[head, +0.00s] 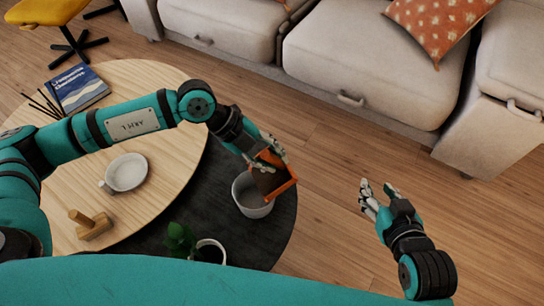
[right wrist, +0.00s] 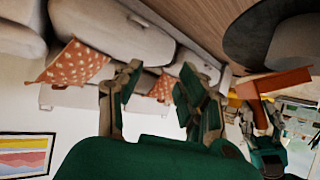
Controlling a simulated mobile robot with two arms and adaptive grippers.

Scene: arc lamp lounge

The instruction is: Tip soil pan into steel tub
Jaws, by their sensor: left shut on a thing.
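An orange pan (head: 275,180) with dark brown soil-coloured matter on its inner face is steeply tilted over the steel tub (head: 246,200). My left gripper (head: 268,152) is shut on the pan at its upper edge. The grey tub stands upright on the dark round table, its mouth partly hidden by the pan. The pan (right wrist: 272,82) and part of my left gripper also show in the right wrist view. My right gripper (head: 378,194) is open and empty, out over the floor to the right of the table.
The dark round table (head: 272,240) sits beside a pale wooden table (head: 150,80). A beige sofa (head: 350,60) stands behind.

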